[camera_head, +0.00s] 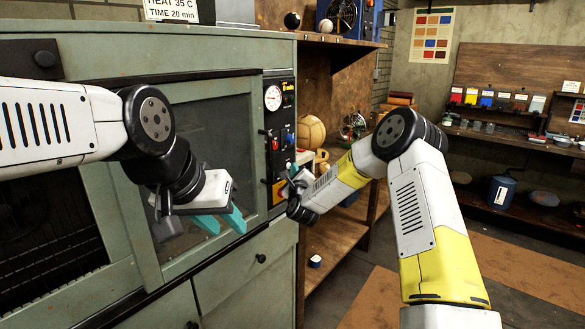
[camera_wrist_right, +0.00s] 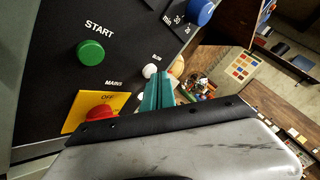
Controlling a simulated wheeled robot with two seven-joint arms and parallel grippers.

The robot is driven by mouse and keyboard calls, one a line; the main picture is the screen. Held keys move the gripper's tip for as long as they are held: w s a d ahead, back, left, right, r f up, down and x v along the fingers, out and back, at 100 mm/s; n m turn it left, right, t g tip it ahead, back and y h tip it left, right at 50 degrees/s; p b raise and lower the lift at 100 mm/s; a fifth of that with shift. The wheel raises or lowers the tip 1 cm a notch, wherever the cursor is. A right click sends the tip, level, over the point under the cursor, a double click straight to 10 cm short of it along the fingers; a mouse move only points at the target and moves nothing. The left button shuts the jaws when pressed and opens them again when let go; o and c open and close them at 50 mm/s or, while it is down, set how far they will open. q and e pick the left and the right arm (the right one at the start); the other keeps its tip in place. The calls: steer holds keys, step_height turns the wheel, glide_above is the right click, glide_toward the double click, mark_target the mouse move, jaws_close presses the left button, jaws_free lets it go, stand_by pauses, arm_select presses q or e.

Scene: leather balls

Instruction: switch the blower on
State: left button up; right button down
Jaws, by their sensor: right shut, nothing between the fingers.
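The control panel (camera_head: 279,105) is a dark upright strip on the right side of the green cabinet. In the right wrist view, a white round knob (camera_wrist_right: 149,71) sits under a small label that seems to read BLOW. My right gripper (camera_wrist_right: 160,78) is shut and empty. Its teal fingertips appear just right of the white knob; whether they touch it I cannot tell. In the head view the right gripper (camera_head: 291,178) is in front of the panel's lower part and partly hides it. My left gripper (camera_head: 222,222) is open and empty in front of the cabinet's glass door.
The panel also carries a green START button (camera_wrist_right: 90,54), a red knob (camera_wrist_right: 102,113) on a yellow OFF plate (camera_wrist_right: 77,117), and a blue knob (camera_wrist_right: 201,11). Wooden shelves with a leather ball (camera_head: 310,131) stand right of the cabinet.

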steer(key=shift+w+a, duration=0.1)
steer(key=shift+a, duration=0.05)
steer(key=shift+s+d, duration=0.55)
steer(key=shift+d, duration=0.2)
steer(key=shift+s+d, duration=0.9)
steer(key=shift+d, duration=0.3)
steer(key=shift+s+d, duration=0.85)
steer(key=shift+d, duration=0.35)
